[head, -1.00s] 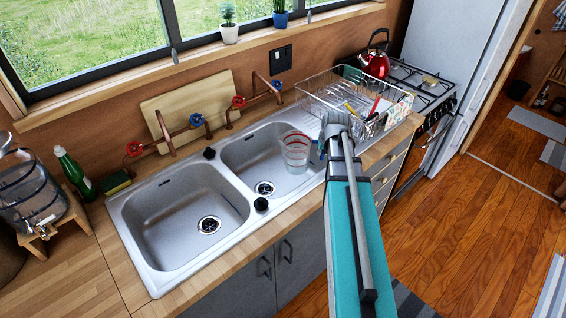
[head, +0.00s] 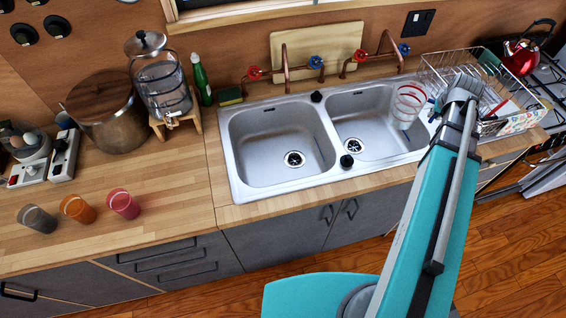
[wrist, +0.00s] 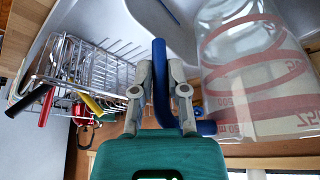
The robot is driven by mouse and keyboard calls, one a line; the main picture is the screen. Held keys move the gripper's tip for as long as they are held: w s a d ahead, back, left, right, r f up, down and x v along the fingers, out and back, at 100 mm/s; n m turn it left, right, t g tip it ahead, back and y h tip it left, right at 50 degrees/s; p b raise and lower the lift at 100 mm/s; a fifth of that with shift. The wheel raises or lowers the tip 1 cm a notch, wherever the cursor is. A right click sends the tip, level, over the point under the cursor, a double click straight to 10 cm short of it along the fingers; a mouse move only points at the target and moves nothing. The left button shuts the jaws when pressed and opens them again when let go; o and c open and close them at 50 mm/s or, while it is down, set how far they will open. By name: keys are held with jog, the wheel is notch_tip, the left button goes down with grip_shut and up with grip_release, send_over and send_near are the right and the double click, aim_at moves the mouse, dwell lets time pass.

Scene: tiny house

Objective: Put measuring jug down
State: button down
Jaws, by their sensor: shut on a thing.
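The measuring jug (head: 408,106) is clear with red markings and a blue handle. In the head view it is held over the right end of the right sink basin (head: 365,118). In the wrist view the jug (wrist: 250,75) fills the right side, and its blue handle (wrist: 160,100) runs between my fingers. My gripper (wrist: 160,72) is shut on that handle. In the head view my arm mostly hides the gripper (head: 436,105).
The dish rack (head: 520,100) with utensils stands right of the sink, beside my arm. On the left counter are several cups (head: 77,208), a pot (head: 105,115) and a glass dispenser (head: 160,85). The wooden counter (head: 165,190) between cups and sink is clear.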

jog(key=shift+r+p, duration=1.35)
jog(key=shift+r, duration=0.45)
jog(key=shift+d, duration=0.1)
